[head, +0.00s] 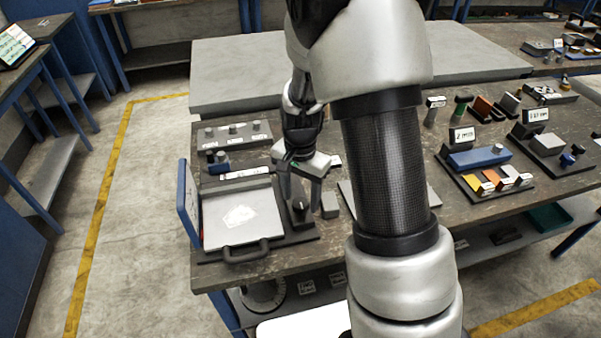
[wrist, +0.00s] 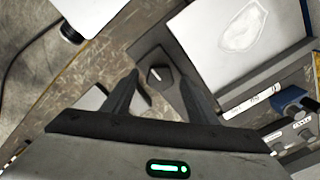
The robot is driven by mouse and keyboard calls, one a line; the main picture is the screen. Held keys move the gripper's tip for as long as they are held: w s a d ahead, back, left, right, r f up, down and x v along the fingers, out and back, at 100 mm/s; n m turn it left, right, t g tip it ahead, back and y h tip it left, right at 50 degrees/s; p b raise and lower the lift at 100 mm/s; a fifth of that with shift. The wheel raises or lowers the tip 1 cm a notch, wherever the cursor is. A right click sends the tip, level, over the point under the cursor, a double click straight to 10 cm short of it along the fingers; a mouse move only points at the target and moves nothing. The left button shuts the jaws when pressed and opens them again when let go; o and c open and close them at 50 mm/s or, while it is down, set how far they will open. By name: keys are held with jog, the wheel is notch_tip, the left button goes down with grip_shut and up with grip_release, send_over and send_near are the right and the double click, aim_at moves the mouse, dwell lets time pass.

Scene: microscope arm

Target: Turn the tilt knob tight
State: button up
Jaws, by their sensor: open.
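The tilt knob (head: 299,207) is a small dark knob on a dark base beside a light grey panel. In the wrist view the knob (wrist: 158,74) shows a pale pointer line on its top. My gripper (head: 301,196) points down over it, with its fingers spread to either side. In the wrist view my gripper (wrist: 158,82) is open and the knob shows between the fingertips. A gap shows around the knob there. I cannot tell whether the fingertips reach down beside it. The light grey panel (head: 220,215) carries a white irregular patch and has a dark handle in front.
A blue upright plate (head: 188,205) stands at the panel's left. A small grey block (head: 331,205) stands right of the knob. Behind lie a grey board with knobs (head: 235,134) and a small blue part (head: 218,161). Labelled blocks (head: 478,156) fill the right side.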

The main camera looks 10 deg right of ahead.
aim_at(301, 203)
notch_tip(301, 203, up, 17)
jog(key=p, duration=0.1)
jog(key=shift+f+p, duration=0.2)
jog(key=shift+p, duration=0.15)
jog(key=s+r+n+t+p, duration=0.5)
jog(key=s+r+n+p, duration=0.2)
jog(key=s+r, duration=1.1)
jog(key=shift+n+t, duration=0.3)
jog(key=shift+n, duration=0.8)
jog(key=shift+s+d+r, duration=0.1)
